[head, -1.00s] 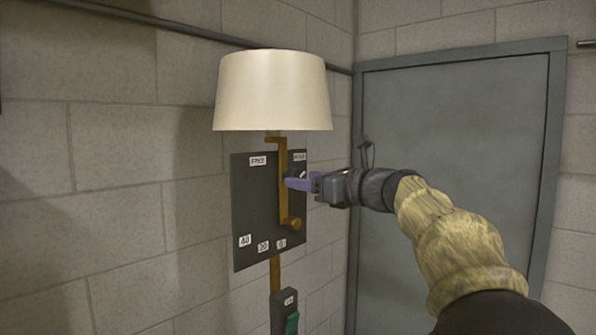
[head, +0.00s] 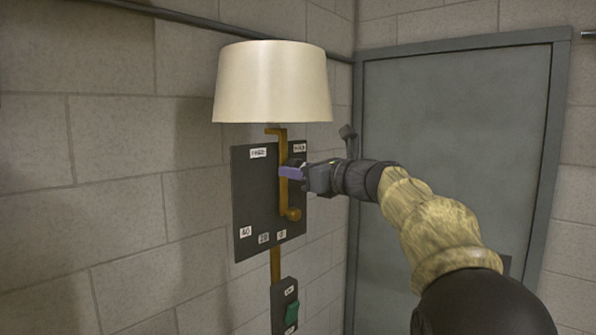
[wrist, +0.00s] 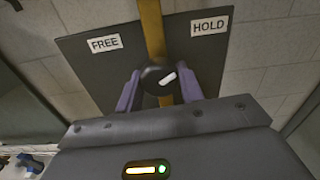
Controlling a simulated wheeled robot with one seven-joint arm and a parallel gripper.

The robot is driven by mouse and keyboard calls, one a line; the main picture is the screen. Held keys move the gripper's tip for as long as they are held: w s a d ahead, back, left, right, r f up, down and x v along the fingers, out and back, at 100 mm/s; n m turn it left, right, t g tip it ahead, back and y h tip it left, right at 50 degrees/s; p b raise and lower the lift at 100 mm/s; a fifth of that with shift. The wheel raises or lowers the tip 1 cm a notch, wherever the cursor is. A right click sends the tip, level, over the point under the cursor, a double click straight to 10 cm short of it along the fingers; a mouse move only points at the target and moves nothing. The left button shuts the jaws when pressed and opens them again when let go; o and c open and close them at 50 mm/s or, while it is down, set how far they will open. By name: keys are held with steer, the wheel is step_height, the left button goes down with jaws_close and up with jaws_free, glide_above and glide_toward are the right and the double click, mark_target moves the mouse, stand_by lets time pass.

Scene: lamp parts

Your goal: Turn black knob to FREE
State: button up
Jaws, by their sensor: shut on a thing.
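The black knob (wrist: 154,80) sits on a dark panel (wrist: 95,75) in front of a brass bar. Its white mark points up and right, toward the HOLD label (wrist: 209,28). The FREE label (wrist: 104,44) is at the panel's upper left. My gripper (wrist: 161,90) has one purple finger on each side of the knob and is shut on it. In the head view, my gripper (head: 291,173) reaches the panel (head: 256,205) from the right, and its fingers largely hide the knob.
A cream lampshade (head: 272,82) hangs just above the panel. A brass arm (head: 283,190) with a round end runs down its front. Labels with numbers line the panel's lower edge. Below is a box with a green switch (head: 291,312). A grey door (head: 450,170) stands behind my arm.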

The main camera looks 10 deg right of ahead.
steer(key=shift+n+b, duration=0.4)
steer(key=shift+f+n+b, duration=0.15)
steer(key=shift+n+b, duration=0.55)
steer(key=shift+n, duration=0.2)
steer(key=n+b, duration=0.2)
steer(key=n, duration=0.1)
steer(key=n+b, duration=0.3)
steer(key=n, duration=0.3)
steer(key=shift+d+n+b, duration=0.1)
steer(key=shift+n+b, duration=0.25)
steer(key=shift+n, duration=0.05)
steer(key=n+b, duration=0.2)
steer(key=n, duration=0.3)
steer(key=shift+w, duration=0.1)
steer(key=n+b, duration=0.1)
steer(key=n, duration=0.5)
steer(key=shift+b, duration=0.3)
steer(key=shift+r+n, duration=0.2)
steer(key=shift+n, duration=0.2)
steer(key=o, duration=1)
steer(key=shift+r, duration=0.1)
